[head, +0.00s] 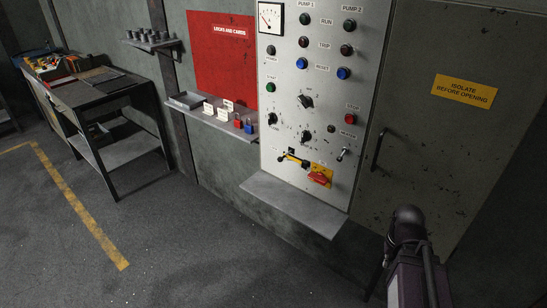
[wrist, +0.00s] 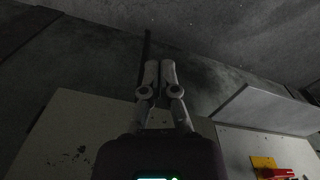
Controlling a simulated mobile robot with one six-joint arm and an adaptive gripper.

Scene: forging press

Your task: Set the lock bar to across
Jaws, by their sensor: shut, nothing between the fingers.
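The lock bar (head: 293,158) is a small black and yellow bar low on the grey control panel (head: 290,120). It lies slanted, its left end near a dark knob, its right end near the yellow plate of a red rotary handle (head: 319,176). Its exact setting is too small to tell. My gripper (wrist: 160,66) is shut and empty in the wrist view, apart from the panel. The red handle (wrist: 278,173) and its yellow plate show at that view's lower right edge; I cannot make out the lock bar there.
A grey ledge (head: 290,204) juts out below the panel. A cabinet door with a handle (head: 380,149) stands to the right. A small shelf (head: 212,121) with tags and padlocks is to the left, with a workbench (head: 97,92) beyond. The floor in front is clear.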

